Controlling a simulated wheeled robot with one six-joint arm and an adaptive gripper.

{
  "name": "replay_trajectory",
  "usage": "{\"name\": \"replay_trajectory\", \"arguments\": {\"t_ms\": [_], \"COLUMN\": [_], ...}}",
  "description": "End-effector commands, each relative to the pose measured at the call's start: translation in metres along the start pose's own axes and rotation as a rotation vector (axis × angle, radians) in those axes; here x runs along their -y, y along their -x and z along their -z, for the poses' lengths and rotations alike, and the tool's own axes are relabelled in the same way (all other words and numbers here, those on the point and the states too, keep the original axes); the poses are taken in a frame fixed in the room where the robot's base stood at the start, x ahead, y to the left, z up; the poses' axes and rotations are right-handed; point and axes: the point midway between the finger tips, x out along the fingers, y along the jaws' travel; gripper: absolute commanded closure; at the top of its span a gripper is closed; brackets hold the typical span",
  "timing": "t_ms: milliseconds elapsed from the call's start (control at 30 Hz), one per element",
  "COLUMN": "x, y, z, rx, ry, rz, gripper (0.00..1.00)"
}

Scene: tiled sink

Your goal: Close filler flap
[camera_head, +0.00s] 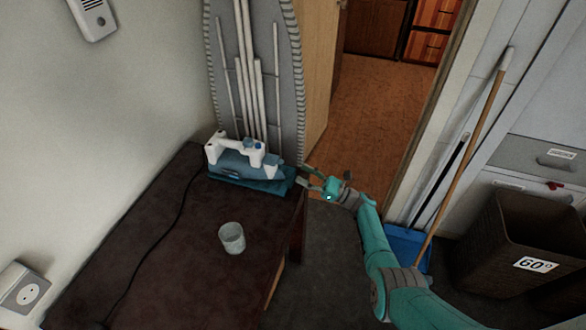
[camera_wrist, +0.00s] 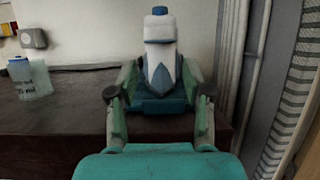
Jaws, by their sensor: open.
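A white and blue steam iron (camera_head: 243,158) stands on its blue base (camera_head: 240,183) at the far right corner of the dark table. It shows end-on in the wrist view (camera_wrist: 160,58), pointed and upright, centred between my fingers. A filler flap cannot be clearly made out in either view. My gripper (camera_head: 306,179) is open and empty, just to the right of the iron and its base. In the wrist view my fingers (camera_wrist: 160,100) stand wide apart, with the iron beyond them.
A clear measuring cup (camera_head: 232,238) stands on the dark brown table (camera_head: 180,270); a black cord runs along the table's left side. A grey ironing board (camera_head: 285,90) leans behind the iron. A broom (camera_head: 470,150) and brown basket (camera_head: 515,245) are at right.

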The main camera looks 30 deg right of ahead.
Motion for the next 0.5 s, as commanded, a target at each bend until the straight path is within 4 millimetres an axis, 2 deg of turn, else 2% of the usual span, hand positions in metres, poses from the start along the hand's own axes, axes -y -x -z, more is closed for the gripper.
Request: {"name": "replay_trajectory", "arguments": {"t_ms": [33, 200, 500], "x": [0.001, 0.001, 0.000], "y": [0.011, 0.034, 0.047], "z": [0.000, 0.000, 0.000], "rx": [0.000, 0.000, 0.000], "ry": [0.000, 0.000, 0.000], "rz": [0.003, 0.002, -0.001], "gripper": [0.50, 0.50, 0.50]}}
